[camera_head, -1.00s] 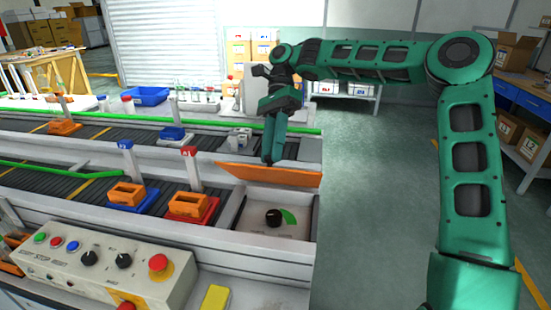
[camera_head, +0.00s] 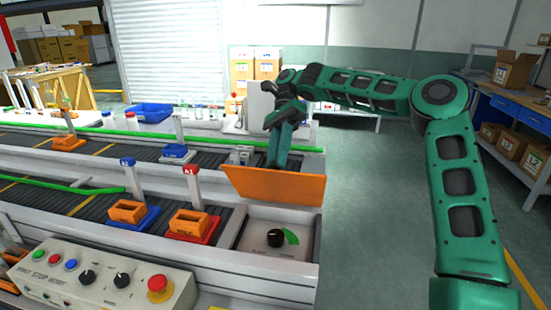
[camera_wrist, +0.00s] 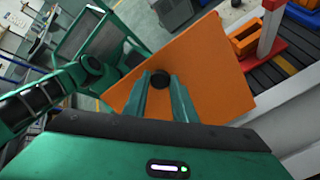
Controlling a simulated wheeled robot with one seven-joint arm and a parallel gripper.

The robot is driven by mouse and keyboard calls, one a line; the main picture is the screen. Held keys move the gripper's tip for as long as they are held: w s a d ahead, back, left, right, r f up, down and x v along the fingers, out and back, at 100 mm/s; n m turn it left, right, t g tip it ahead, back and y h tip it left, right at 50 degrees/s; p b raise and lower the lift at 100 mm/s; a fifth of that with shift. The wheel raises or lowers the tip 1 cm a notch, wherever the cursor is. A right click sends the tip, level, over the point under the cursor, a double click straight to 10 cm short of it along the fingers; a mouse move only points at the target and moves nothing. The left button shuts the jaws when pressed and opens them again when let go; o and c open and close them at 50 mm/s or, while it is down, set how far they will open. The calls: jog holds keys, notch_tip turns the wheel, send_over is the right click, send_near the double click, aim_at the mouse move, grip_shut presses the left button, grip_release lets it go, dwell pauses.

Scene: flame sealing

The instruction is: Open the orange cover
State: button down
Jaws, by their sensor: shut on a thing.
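The orange cover (camera_head: 272,186) is a flat panel, tilted up steeply at the back of a box with a black dial (camera_head: 275,238) on its face. In the wrist view the orange cover (camera_wrist: 212,72) fills the middle, with a black round knob (camera_wrist: 160,80) on it. My gripper (camera_head: 277,160) is at the upper edge of the cover, behind it from the head camera. In the wrist view my gripper (camera_wrist: 161,84) has its green fingers shut on the knob. The fingertips are partly hidden by the cover in the head view.
A red A1 fixture (camera_head: 196,228) and a blue fixture (camera_head: 142,219) with orange blocks stand left of the box on the conveyor. A control panel (camera_head: 95,280) with buttons is at the front left. Open floor (camera_head: 365,230) lies to the right.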

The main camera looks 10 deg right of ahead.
jog(key=shift+w+f, duration=0.1)
jog(key=c, duration=1.5)
grip_release()
jog(key=shift+a, duration=0.1)
jog(key=shift+o, duration=0.2)
jog(key=s+a+r, duration=0.7)
jog(key=a+r, duration=0.2)
jog(key=r, duration=0.2)
jog(key=shift+s+f, duration=0.1)
jog(key=shift+f, duration=0.05)
